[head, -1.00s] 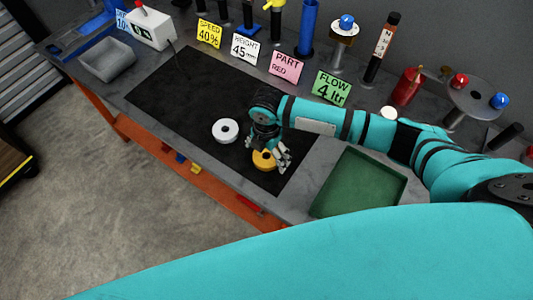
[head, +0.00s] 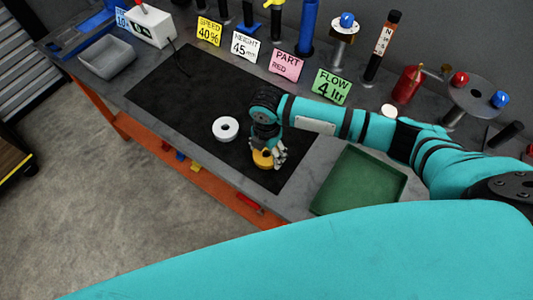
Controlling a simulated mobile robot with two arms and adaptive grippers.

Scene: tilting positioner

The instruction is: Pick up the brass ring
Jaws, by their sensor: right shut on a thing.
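The brass ring (head: 262,160) is a yellow-gold piece on the black mat (head: 190,95), near the mat's front right corner. My right gripper (head: 268,155) is over it, with its fingers down around the ring, and is shut on it. The fingers and wrist hide part of the ring. I cannot tell whether the ring is off the mat. A white ring (head: 226,129) lies flat on the mat to the left, apart from the gripper. My left gripper is not in view.
A green tray (head: 399,191) stands right of the mat. A grey bin (head: 107,57) is at the back left. The mat's left part is clear.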

